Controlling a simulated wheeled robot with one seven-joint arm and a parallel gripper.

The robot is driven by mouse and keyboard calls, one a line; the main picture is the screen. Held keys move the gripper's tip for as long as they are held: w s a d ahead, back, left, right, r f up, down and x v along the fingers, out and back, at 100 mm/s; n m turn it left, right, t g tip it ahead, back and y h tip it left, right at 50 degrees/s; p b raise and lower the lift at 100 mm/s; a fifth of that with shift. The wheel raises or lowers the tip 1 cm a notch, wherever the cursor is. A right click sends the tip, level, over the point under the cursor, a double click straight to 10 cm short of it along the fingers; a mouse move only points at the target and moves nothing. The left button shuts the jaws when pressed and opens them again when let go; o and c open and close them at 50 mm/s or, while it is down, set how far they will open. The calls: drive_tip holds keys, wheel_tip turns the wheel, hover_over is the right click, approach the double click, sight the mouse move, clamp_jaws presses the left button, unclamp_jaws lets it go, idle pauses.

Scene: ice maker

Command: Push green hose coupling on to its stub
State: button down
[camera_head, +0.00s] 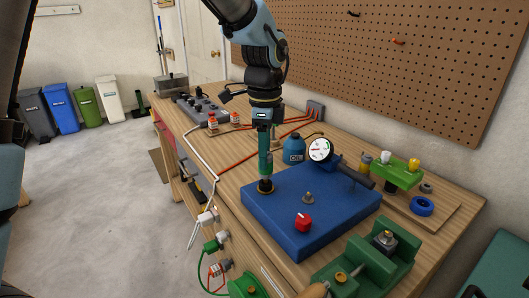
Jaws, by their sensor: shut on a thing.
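My gripper (264,128) points straight down over the left corner of the blue block (278,228). It is shut on an upright green piece (265,164), which I take to be the green hose coupling. The fingers hide the coupling's upper part.
A metal fitting (308,197) and red knob (303,222) stand on the block. A white-faced gauge (320,149) and blue oil can (294,149) are behind. Green fixtures (375,249) are at front right. Red cables (240,132) cross the bench left of the arm.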

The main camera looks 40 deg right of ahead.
drive_tip(key=shift+f+b, duration=0.55)
drive_tip(key=shift+f, duration=0.5)
drive_tip(key=shift+c, duration=2)
unclamp_jaws()
drive_tip(key=shift+r, duration=0.1)
wheel_tip(320, 180, up, 11)
drive_tip(key=shift+f+b, duration=0.1)
drive_tip(key=shift+b, duration=0.6)
